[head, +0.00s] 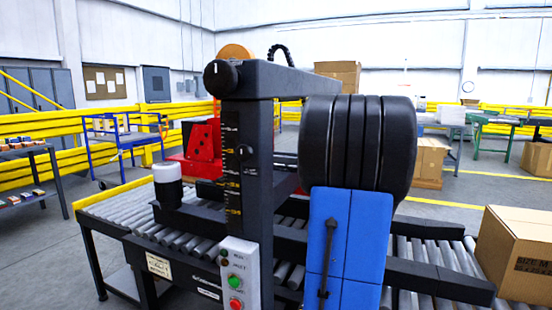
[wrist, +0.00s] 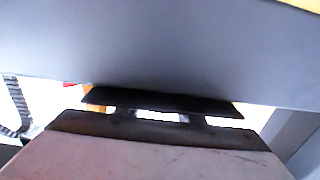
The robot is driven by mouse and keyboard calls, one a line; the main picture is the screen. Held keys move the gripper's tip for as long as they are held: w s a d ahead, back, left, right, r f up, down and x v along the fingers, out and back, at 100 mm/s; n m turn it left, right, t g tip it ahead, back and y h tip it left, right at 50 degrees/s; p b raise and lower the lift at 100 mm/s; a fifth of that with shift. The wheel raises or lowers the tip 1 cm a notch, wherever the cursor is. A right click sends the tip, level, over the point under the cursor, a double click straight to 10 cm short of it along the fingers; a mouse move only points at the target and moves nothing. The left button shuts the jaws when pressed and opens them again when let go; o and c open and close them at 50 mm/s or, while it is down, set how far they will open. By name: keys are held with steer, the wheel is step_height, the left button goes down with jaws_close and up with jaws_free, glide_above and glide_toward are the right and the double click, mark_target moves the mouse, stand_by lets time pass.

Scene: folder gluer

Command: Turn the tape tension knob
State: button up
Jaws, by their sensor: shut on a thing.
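In the wrist view my gripper (wrist: 165,113) shows close up, with dark jaw parts against the underside of a wide grey surface (wrist: 160,50). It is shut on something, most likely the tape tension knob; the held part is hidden. The taping machine's dark column (head: 248,170) stands at the centre, with a yellow scale. A black round knob (head: 220,78) with a white mark sits at its top left; nothing touches it. An orange tape roll (head: 236,52) shows behind it. I cannot pick out the tension knob itself.
A large black and blue body (head: 345,240) blocks the centre right of the head view. A control box (head: 240,275) with green and red buttons is on the column. A roller conveyor (head: 115,207) runs through the machine. A carton (head: 515,250) lies at right.

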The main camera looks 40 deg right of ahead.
steer(key=shift+h, duration=0.3)
steer(key=m+h, duration=0.2)
steer(key=d+m+t+h, duration=0.1)
steer(key=h, duration=0.2)
steer(key=m+h, duration=0.2)
steer(key=h, duration=0.1)
steer(key=shift+w+d+m+t, duration=0.2)
steer(key=shift+d+m+t, duration=0.05)
steer(key=shift+m+t, duration=0.05)
steer(key=shift+s+d+m+g+h, duration=0.1)
steer(key=shift+d+m+g+h, duration=0.2)
steer(key=shift+m+h, duration=0.65)
steer(key=shift+s+d+m+g+h, duration=0.1)
steer(key=shift+d+m+g+h, duration=0.3)
steer(key=shift+h, duration=0.85)
steer(key=shift+d+m+g+h, duration=0.15)
steer(key=shift+m+g+h, duration=0.05)
steer(key=shift+m+h, duration=0.8)
steer(key=shift+s+d+m+g+h, duration=0.15)
steer(key=shift+m+g+h, duration=0.15)
steer(key=shift+h, duration=0.4)
steer(key=o, duration=1)
